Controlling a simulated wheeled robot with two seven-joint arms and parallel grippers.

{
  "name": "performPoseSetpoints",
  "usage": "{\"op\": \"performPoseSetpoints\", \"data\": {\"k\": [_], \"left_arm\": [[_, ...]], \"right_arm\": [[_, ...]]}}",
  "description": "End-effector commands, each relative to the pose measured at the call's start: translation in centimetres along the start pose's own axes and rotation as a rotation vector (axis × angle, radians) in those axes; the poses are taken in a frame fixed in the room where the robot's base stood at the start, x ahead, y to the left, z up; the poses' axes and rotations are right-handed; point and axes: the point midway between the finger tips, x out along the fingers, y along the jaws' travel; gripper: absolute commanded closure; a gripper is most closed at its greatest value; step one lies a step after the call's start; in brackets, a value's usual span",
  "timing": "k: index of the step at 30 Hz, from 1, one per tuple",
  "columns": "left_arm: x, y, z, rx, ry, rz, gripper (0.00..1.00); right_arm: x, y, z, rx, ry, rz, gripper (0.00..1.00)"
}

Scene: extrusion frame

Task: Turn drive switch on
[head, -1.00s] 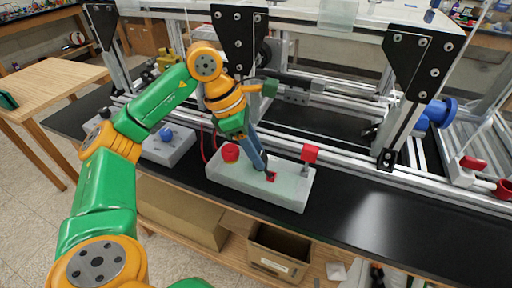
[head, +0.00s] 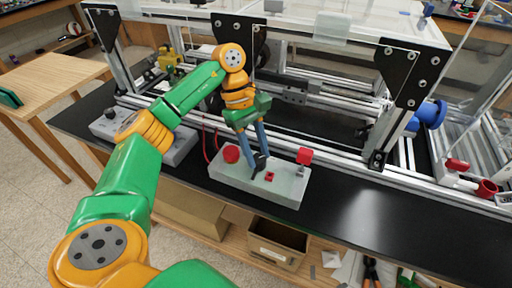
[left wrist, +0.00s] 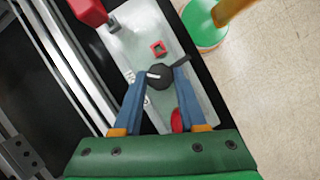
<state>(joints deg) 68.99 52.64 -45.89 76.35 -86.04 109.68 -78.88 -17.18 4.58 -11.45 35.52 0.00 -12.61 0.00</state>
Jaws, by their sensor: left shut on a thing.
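A pale grey control box (head: 232,178) lies on the black bench top. On it are a round red button (head: 231,154), a black knob (head: 259,163), a small red square switch (head: 270,177) and a red block on a short post (head: 304,156). My left gripper (head: 262,152) points down with its blue fingers at the black knob. In the left wrist view the fingers are shut on the knob (left wrist: 160,76), which has a white mark; the red square switch (left wrist: 157,48) is just beyond it, apart from the fingers. My right gripper is not in view.
An aluminium extrusion frame (head: 335,147) with black corner plates stands behind the box. A second grey box (head: 182,146) lies to the left, partly behind my arm. The black bench top (head: 370,210) is clear to the right of the control box.

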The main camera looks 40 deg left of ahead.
Motion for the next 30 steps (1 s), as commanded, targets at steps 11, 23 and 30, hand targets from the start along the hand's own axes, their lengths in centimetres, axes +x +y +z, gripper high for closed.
{"op": "performPoseSetpoints", "data": {"k": [11,23,30], "left_arm": [[0.09,0.01,-0.01,0.088,0.000,-0.040,1.00],[0.14,0.00,-0.03,0.093,0.000,-0.043,1.00],[0.10,0.02,-0.02,0.093,0.000,-0.041,0.29]], "right_arm": [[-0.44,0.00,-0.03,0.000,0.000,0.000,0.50],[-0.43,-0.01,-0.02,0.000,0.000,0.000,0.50],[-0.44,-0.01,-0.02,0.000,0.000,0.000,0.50]]}}
